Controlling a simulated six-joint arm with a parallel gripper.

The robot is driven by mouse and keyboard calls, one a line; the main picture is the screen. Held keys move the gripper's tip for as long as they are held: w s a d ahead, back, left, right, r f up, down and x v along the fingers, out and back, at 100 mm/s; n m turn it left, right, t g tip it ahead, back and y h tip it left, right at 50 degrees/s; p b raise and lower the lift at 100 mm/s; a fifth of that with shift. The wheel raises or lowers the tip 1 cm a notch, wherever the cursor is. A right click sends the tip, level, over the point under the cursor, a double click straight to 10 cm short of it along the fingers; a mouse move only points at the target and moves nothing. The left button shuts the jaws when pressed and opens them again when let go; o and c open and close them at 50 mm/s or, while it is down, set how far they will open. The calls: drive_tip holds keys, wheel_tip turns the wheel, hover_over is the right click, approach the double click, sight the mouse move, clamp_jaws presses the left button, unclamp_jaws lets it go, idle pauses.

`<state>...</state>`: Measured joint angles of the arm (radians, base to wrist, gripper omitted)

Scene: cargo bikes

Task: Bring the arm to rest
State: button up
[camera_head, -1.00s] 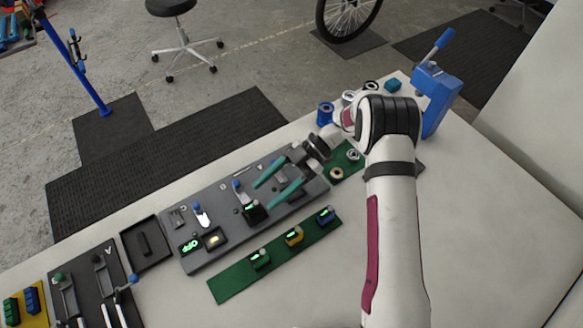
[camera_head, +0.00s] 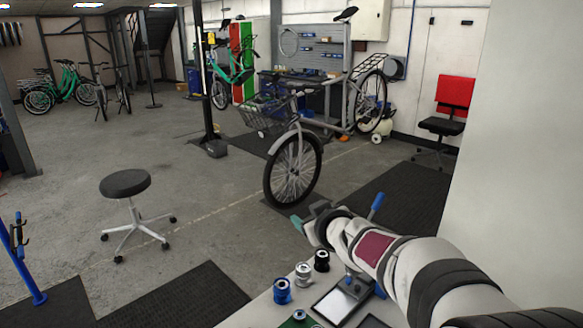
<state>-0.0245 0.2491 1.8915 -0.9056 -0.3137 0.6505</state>
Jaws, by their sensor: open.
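My gripper (camera_head: 304,216) is at the end of my white arm, raised above the far end of the workbench. Its teal fingertips point away from me, toward the floor and the grey bike. It is open, and I see nothing held in it. The hand partly hides the fingers. My arm comes in from the lower right and covers part of the bench and of the blue lever press (camera_head: 377,206).
On the bench's far edge stand a blue spool (camera_head: 282,291), a silver spool (camera_head: 303,274) and a black spool (camera_head: 321,260). A grey bike (camera_head: 292,166) stands beyond. A black stool (camera_head: 125,184) is at left. A pale wall (camera_head: 515,170) rises at right.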

drive_tip(key=s+d+f+m+g+h, duration=0.2)
drive_tip(key=s+d+m+g, duration=0.1)
drive_tip(key=s, duration=0.5)
drive_tip(key=s+d+f+m+g+h, duration=0.2)
drive_tip(key=s+d+f+m, duration=0.15)
drive_tip(key=s, duration=0.45)
drive_tip(key=s+d+f+m+g+h, duration=0.1)
drive_tip(key=s+d+f+m+g, duration=0.2)
drive_tip(key=s, duration=0.5)
drive_tip(key=s+a+f+m+g+y, duration=0.1)
drive_tip(key=s+a+g, duration=0.1)
drive_tip(key=s, duration=0.7)
drive_tip(key=s+a+f+m+g+y, duration=0.1)
drive_tip(key=s+a+g+y, duration=0.1)
drive_tip(key=s, duration=0.7)
drive_tip(key=a+g, duration=0.1)
drive_tip(key=a, duration=0.1)
drive_tip(key=shift+s+a+f, duration=0.3)
